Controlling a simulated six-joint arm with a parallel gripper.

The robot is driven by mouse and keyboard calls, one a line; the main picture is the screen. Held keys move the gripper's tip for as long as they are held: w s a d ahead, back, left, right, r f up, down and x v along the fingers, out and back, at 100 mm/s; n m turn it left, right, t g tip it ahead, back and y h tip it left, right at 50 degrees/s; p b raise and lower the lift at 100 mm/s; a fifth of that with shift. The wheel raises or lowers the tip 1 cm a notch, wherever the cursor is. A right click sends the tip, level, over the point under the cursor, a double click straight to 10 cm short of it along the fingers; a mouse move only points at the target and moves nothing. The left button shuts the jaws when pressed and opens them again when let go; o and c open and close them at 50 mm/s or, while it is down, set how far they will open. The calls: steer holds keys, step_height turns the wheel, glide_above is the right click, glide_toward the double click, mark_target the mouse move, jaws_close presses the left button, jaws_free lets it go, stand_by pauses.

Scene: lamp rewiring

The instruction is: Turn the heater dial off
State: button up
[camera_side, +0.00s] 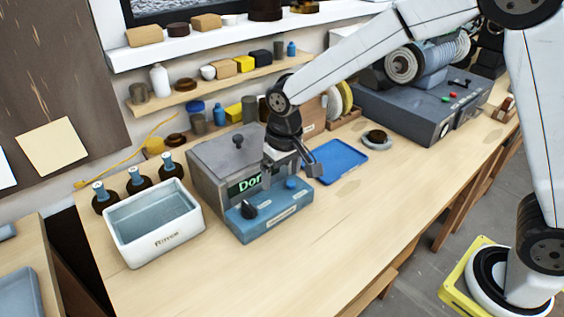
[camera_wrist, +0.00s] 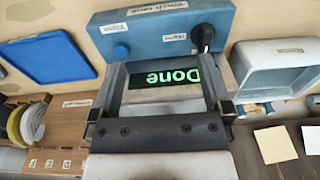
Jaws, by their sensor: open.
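The heater is a grey metal box (camera_side: 220,160) with a knob on its lid and a blue control panel (camera_side: 270,215) along its front. A black dial (camera_side: 250,209) is at the panel's left end and a blue button (camera_side: 291,184) at its right. In the wrist view the dial (camera_wrist: 205,38) is at the upper right and the button (camera_wrist: 120,52) at the upper left. A green-lit display (camera_wrist: 164,77) reads "Done", upside down. My gripper (camera_side: 291,170) is open and empty over the box's front right part, apart from the dial. The dial's setting is too small to tell.
A white basin of liquid (camera_side: 155,238) stands left of the heater, with several dark bottles (camera_side: 137,180) behind it. A blue tray (camera_side: 338,162) lies to the right. A grey machine (camera_side: 420,105) stands farther right. The front of the bench is clear.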

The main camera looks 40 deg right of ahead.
steer(key=s+d+f+t, duration=0.1)
steer(key=s+d+f, duration=0.1)
steer(key=s+d, duration=1)
steer(key=shift+s+t, duration=0.4)
steer(key=shift+s, duration=1)
